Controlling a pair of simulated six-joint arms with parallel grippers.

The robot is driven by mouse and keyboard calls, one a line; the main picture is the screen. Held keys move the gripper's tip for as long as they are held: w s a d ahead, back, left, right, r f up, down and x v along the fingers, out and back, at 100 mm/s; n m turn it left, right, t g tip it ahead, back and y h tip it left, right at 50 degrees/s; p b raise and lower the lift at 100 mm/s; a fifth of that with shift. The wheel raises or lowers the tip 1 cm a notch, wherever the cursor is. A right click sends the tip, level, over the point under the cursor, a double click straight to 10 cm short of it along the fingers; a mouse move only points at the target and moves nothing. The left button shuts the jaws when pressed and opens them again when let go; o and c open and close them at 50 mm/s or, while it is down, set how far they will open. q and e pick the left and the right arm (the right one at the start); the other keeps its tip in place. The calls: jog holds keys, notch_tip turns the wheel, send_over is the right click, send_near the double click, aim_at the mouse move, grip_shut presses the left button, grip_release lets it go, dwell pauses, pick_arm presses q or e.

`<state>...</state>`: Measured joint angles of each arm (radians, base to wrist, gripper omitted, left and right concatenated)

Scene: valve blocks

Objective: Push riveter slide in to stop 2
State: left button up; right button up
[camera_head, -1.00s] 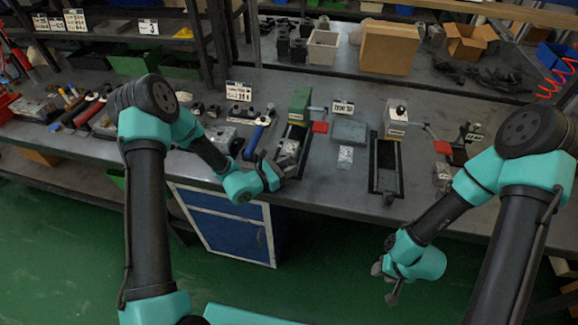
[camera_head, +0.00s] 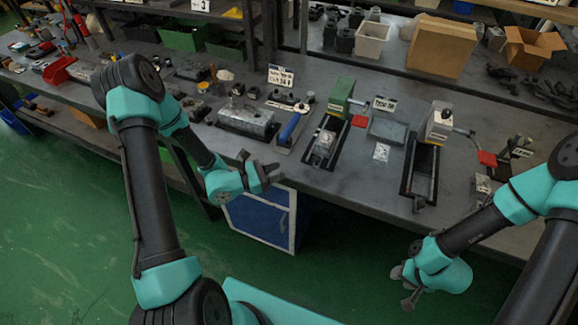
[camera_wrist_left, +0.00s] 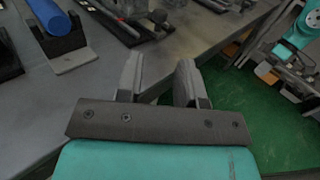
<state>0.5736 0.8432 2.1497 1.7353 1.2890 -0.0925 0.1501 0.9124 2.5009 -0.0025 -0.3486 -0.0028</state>
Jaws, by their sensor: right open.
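A green riveter block (camera_head: 341,95) with a red-ended lever stands at the bench middle. A grey slide block (camera_head: 322,143) sits in the black rail (camera_head: 309,163) in front of it. A similar off-white block (camera_head: 438,122) stands to the right, with its own black rail (camera_head: 421,172). I cannot tell which one is the named riveter or where stop 2 is. My left gripper (camera_head: 262,167) is open and empty off the bench's front edge, left of and below the green block's rail. In the left wrist view its fingers (camera_wrist_left: 158,85) are apart. My right gripper (camera_head: 402,285) is open and empty, well in front of the bench.
Room in front of the bench is free.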

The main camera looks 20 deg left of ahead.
pick_arm(q)
jog(key=shift+s+a, duration=0.35)
jog(key=o, duration=0.3)
jog(key=shift+d+r+m, duration=0.2)
jog(key=shift+m, duration=0.1)
jog(key=d+r+m+g+h, duration=0.3)
jog(key=d+m+g+h, duration=0.15)
jog(key=m+g, duration=0.55)
jog(key=w+r+m+g+y, duration=0.1)
jog(key=w+r+m+y, duration=0.1)
jog(key=w+r+y, duration=0.2)
jog(key=w+d+r+m+g+y, duration=0.1)
jog(key=w+r+m+g+y, duration=0.1)
jog(key=w+r+y, duration=0.3)
jog(key=w+r+m+g+y, duration=0.2)
jog(key=w+r+m+y, duration=0.1)
jog(key=w, duration=0.4)
jog(key=shift+d+r+y, duration=0.2)
jog(key=shift+r+y, duration=0.25)
jog(key=shift+y, duration=0.25)
jog(key=shift+d+r+y, duration=0.15)
jog(key=shift+r+y, duration=0.25)
jog(key=shift+y, duration=0.25)
jog(key=shift+f, duration=0.1)
